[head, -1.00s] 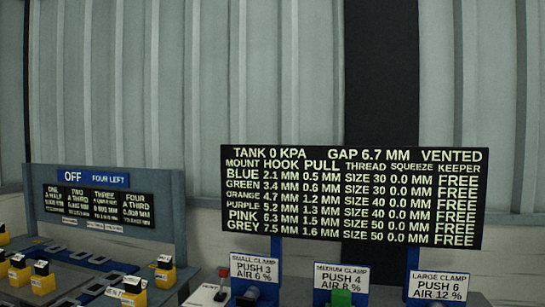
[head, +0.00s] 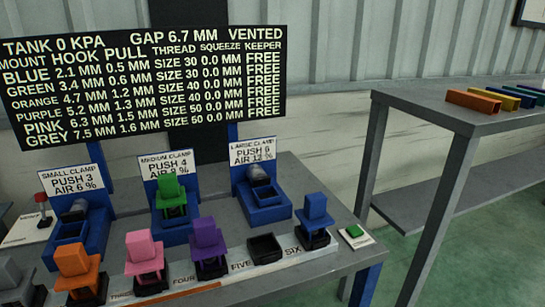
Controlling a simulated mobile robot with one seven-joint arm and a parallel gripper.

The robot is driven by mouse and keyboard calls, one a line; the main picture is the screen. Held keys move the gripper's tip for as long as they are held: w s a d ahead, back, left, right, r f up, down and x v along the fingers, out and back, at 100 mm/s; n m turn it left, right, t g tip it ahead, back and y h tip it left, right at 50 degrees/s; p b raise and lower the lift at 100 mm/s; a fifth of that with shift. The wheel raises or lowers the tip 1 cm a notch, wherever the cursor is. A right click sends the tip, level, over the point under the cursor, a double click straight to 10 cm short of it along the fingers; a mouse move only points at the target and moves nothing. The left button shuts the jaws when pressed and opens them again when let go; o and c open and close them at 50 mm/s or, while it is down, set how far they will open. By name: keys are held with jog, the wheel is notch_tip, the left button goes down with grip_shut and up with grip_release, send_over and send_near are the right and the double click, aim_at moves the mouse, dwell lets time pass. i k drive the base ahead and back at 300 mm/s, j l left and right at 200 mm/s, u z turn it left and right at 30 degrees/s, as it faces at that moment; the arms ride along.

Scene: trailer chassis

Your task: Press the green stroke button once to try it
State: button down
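A small green button (head: 354,231) sits on a pale plate at the right front corner of the bench, in the head view. It is just right of the blue block in the place marked six. Nothing covers it from this side. I cannot tell whether it is pressed in. My gripper is not in view. The display board (head: 145,85) reads tank 0 kPa, gap 6.7 mm, vented, with every keeper free.
Orange (head: 80,268), pink (head: 144,249), purple (head: 209,240) and blue (head: 315,213) blocks stand along the bench front. Place five holds an empty black holder (head: 266,248). A green block (head: 170,196) is in the medium clamp. A grey shelf table (head: 440,110) stands right.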

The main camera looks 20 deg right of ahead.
aim_at(354, 230)
jog(key=z, duration=1.1)
